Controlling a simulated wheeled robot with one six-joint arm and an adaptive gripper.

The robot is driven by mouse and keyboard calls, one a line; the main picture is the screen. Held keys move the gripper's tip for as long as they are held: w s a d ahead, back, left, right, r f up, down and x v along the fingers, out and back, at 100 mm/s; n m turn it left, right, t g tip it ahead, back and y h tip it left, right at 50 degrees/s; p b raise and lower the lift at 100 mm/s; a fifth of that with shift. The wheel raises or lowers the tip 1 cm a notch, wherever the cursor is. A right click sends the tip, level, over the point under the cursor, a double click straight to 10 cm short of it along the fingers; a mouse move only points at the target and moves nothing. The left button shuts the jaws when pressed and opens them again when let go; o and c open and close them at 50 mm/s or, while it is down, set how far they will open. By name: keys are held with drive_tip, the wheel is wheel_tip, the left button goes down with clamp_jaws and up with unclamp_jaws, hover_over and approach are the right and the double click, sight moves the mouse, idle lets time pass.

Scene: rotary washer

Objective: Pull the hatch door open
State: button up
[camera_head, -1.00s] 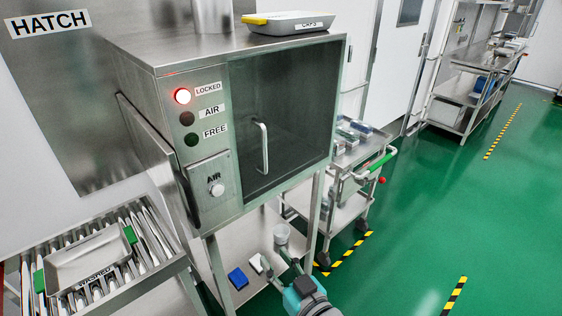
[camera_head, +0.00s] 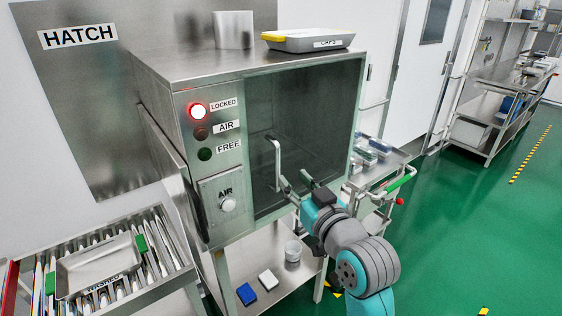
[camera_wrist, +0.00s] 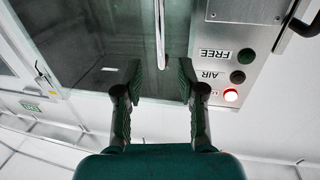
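The hatch (camera_head: 180,65) is a steel box with a dark glass door (camera_head: 318,110) in its front. The door looks shut. Its upright metal handle (camera_head: 277,158) is near the door's left edge. The red lamp (camera_head: 197,111) beside LOCKED is lit; the AIR and FREE lamps are dark. My gripper (camera_head: 295,182) is open in front of the door, by the handle's lower part. In the wrist view, the handle (camera_wrist: 160,32) runs down toward the gap between the open fingers (camera_wrist: 160,82). Whether the fingers touch it is unclear.
A grey tray (camera_head: 308,46) labelled CAPS and a steel container (camera_head: 233,30) stand on the hatch top. A roller conveyor with a tray (camera_head: 98,268) is at left. A cart (camera_head: 388,160) stands right of the hatch. A blue block (camera_head: 246,293), white block and cup are on the lower shelf.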

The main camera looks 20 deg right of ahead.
sight(279, 163)
drive_tip(key=w, duration=0.6)
drive_tip(key=w+a, duration=0.1)
drive_tip(key=w, duration=0.2)
drive_tip(key=shift+w+a, duration=0.1)
clamp_jaws()
